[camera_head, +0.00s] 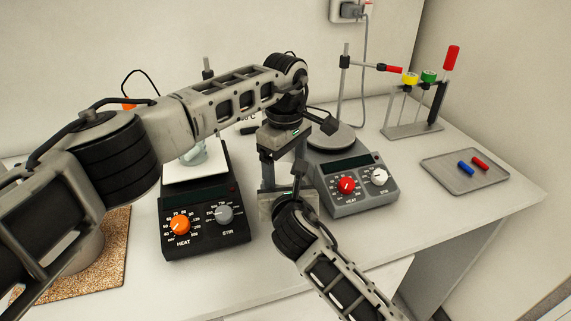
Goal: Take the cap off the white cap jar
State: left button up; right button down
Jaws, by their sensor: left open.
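I cannot make out the white cap jar or its cap for sure. A pale rounded vessel (86,252) stands on a cork mat (112,277) at the lower left, mostly hidden behind my left arm, and its top does not show. My left gripper (283,158) is open and points down between the two hot plates. I see nothing clearly between its fingers. My right arm comes up from the bottom, and its gripper (277,203) is just below the left one. The two overlap in the picture, and the right jaws are not clear.
A black hot plate (205,246) with an orange knob stands left of the grippers, a small pale object on its top. A grey hot plate (361,200) stands right. Farther right are a rack (413,129) with coloured-top items and a tray (450,180) holding red and blue pieces.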

pick_arm(q)
notch_tip(320, 180, up, 4)
jog(key=shift+r, duration=0.2)
notch_tip(320, 180, up, 3)
jog(key=m, duration=0.5)
jog(key=shift+r+m, duration=0.15)
jog(key=shift+m, duration=0.75)
notch_tip(320, 180, down, 8)
jog(key=shift+r, duration=0.1)
jog(key=c, duration=1.1)
jog(key=shift+d, duration=0.1)
